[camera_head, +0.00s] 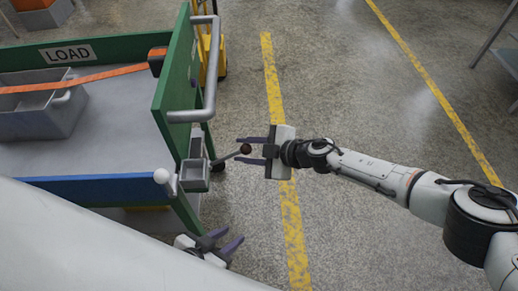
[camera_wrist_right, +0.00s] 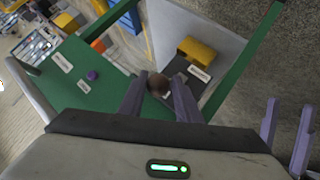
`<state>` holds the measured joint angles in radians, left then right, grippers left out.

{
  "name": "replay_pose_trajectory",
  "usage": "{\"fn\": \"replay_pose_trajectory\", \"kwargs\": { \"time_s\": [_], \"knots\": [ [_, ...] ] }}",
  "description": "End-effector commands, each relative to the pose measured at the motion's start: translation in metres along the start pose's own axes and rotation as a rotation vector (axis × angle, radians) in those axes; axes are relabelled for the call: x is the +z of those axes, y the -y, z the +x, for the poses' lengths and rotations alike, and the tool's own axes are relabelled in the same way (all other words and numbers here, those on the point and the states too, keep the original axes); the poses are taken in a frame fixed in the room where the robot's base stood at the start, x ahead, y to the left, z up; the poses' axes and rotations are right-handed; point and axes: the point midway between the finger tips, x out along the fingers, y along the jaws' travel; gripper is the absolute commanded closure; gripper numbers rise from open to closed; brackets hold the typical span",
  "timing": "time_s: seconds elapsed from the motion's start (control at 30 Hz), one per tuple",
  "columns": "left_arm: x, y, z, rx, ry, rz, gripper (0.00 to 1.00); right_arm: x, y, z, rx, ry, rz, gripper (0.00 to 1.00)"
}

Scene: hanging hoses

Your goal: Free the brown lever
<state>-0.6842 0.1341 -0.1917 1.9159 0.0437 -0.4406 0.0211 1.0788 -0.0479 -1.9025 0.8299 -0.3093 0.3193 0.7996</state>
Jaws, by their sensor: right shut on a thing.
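The brown lever is a thin grey rod with a round brown knob (camera_head: 245,148). Its rod (camera_head: 226,157) rises to the right from a grey bracket (camera_head: 194,174) at the corner of the green cart frame. My right gripper (camera_head: 246,151) reaches in from the right, its purple fingers on either side of the knob, and is shut on it. In the right wrist view the brown knob (camera_wrist_right: 158,84) sits between the fingertips. My left gripper (camera_head: 230,241) is low near the cart's front corner, apart from the lever. Its fingers stand apart with nothing visible between them.
The cart has a green end panel (camera_head: 176,75), a grey handle (camera_head: 211,70) and a blue side board (camera_head: 100,190). An orange strap (camera_head: 105,75) crosses above a grey crate (camera_head: 45,118).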

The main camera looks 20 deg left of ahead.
Motion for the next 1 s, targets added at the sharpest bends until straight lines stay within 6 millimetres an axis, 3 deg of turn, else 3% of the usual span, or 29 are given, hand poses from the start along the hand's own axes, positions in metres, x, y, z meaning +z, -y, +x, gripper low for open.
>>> {"fn": "replay_pose_trajectory", "kwargs": {
  "time_s": [0.03, 0.5, 0.53, 0.6, 1.0],
  "knots": [
    [-0.0019, 0.0004, -0.0021, -0.001, 0.0, -0.001, 0.69, -0.0048, -0.0104, -0.0002, 0.013, 0.006, -0.005, 1.0],
    [0.0002, 0.0014, -0.0019, -0.002, 0.002, -0.001, 0.69, -0.0043, -0.012, 0.0003, 0.013, 0.015, -0.013, 1.0],
    [0.0003, 0.0015, -0.0019, -0.003, 0.003, -0.001, 0.69, -0.0042, -0.012, 0.0003, 0.013, 0.016, -0.013, 0.66],
    [0.0003, 0.0014, -0.002, -0.002, 0.003, -0.001, 0.69, -0.004, -0.0117, 0.0002, 0.012, 0.016, -0.014, 0.56],
    [0.0012, 0.0013, -0.002, -0.002, 0.004, 0.0, 0.69, -0.0033, -0.0064, 0.001, 0.003, 0.014, -0.014, 0.56]
  ]
}}
